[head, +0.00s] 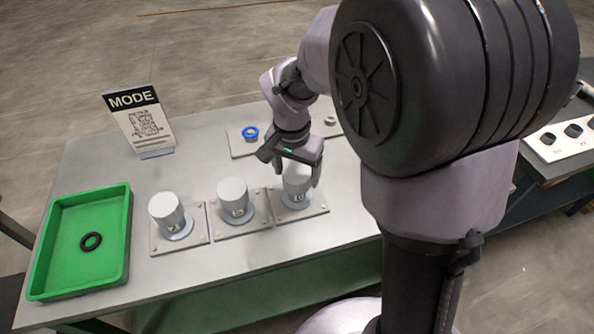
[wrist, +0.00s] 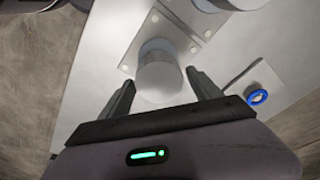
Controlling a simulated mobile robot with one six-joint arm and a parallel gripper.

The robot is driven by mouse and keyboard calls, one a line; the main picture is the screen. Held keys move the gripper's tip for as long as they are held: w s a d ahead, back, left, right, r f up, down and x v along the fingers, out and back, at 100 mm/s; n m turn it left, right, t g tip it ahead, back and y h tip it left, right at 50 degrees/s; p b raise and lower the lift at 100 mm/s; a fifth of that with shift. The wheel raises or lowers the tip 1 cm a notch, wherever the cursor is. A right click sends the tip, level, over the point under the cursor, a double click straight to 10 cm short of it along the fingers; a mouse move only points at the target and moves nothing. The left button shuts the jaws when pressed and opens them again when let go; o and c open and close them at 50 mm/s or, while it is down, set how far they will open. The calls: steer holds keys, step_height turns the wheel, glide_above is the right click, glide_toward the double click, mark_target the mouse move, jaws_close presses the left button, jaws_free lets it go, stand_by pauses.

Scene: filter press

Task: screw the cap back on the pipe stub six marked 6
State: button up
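Three pale grey cylinders stand in a row on square plates. The left cylinder (head: 166,208) and middle cylinder (head: 233,193) are clear of my arm. The right cylinder (head: 297,180) bears a label that looks like 10. My gripper (head: 295,172) is above it, pointing down, with its fingers on either side of the cylinder's top. In the wrist view my gripper (wrist: 160,80) is open, and the round top of that cylinder (wrist: 160,78) lies between the fingertips with slight gaps. I cannot make out a 6 on any label, nor a separate loose cap.
A green tray (head: 37,290) at the left holds a black ring (head: 90,241). A MODE sign (head: 139,120) stands at the back left. A blue ring (head: 250,132) sits on a plate behind the row.

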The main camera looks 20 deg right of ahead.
steer(key=shift+o, duration=0.7)
step_height(320, 180, up, 17)
steer(key=s+a+p, duration=0.1)
steer(key=s+p, duration=0.1)
steer(key=p, duration=0.5)
steer(key=s+a+n+t+y+b, duration=0.2)
steer(key=s+a+n+t, duration=0.1)
steer(key=s, duration=1.4)
steer(key=shift+r+n+t+y+b, duration=0.15)
steer(key=shift+n+t+y+b, duration=0.25)
steer(key=shift+t, duration=0.5)
